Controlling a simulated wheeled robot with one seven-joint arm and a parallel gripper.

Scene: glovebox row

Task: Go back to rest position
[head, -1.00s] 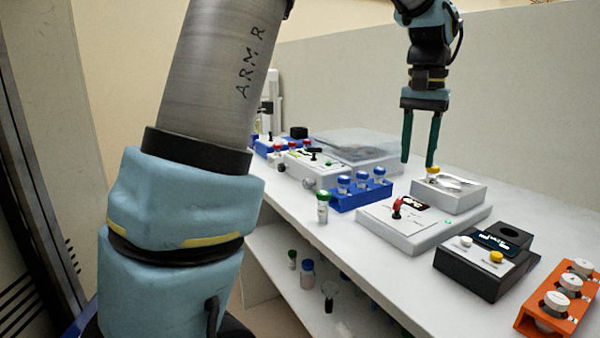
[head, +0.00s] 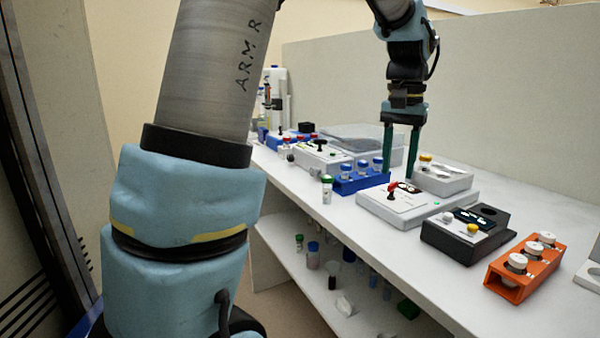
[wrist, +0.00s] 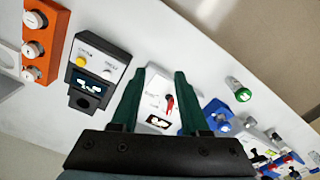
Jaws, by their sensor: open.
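My gripper (head: 400,178) hangs from my arm above the bench, with its two green fingers pointing down and apart. Nothing is between the fingers. The fingers hide part of that device and of the blue rack.
A blue rack (head: 350,186) holds blue-capped vials; a green-capped vial (head: 327,190) stands near the front edge. A black device (head: 455,245) and an orange rack (head: 505,290) with white-capped vials stand to the right. A low wall (head: 500,100) backs the bench. A shelf (head: 285,230) below holds bottles.

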